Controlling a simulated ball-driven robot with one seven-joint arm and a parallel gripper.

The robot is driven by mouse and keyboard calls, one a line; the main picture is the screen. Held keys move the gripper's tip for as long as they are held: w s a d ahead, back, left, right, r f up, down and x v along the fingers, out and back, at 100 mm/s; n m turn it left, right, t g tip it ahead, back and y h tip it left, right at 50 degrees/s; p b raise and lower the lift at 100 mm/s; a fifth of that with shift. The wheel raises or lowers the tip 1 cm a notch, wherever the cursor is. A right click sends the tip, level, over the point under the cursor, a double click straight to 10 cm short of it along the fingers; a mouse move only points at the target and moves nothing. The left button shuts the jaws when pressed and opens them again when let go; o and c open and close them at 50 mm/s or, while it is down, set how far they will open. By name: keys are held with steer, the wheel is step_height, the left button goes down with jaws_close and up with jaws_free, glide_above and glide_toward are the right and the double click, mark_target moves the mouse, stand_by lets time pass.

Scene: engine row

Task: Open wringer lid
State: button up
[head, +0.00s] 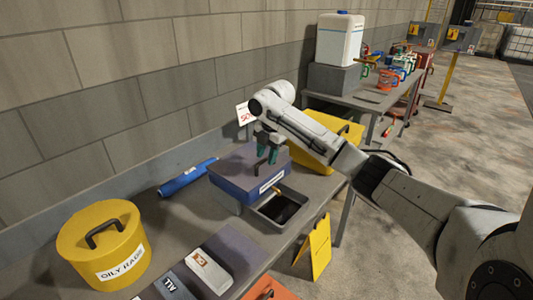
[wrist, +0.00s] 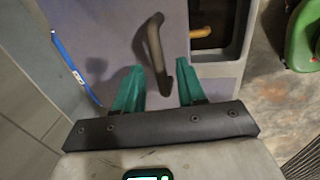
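A blue-grey box with a flat purple-grey lid (head: 240,170) sits on the bench, and I take it as the wringer; its lid looks shut. The lid fills much of the wrist view (wrist: 110,25). A dark bar handle (wrist: 154,42) stands on the lid. My gripper (head: 267,152) is above the lid, pointing down, with green fingers. In the wrist view my gripper (wrist: 160,64) is open, and the near end of the handle shows between the fingers. I cannot tell whether they touch it.
A dark open tray (head: 278,207) adjoins the box in front. A blue cylinder (head: 187,177) lies behind left, near the wall. A yellow OILY RAGS bin (head: 103,245) stands at left, and a yellow box (head: 325,140) at right.

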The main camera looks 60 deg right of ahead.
steer(key=shift+f, duration=0.1)
steer(key=shift+c, duration=0.3)
jaws_close()
stand_by(0.4)
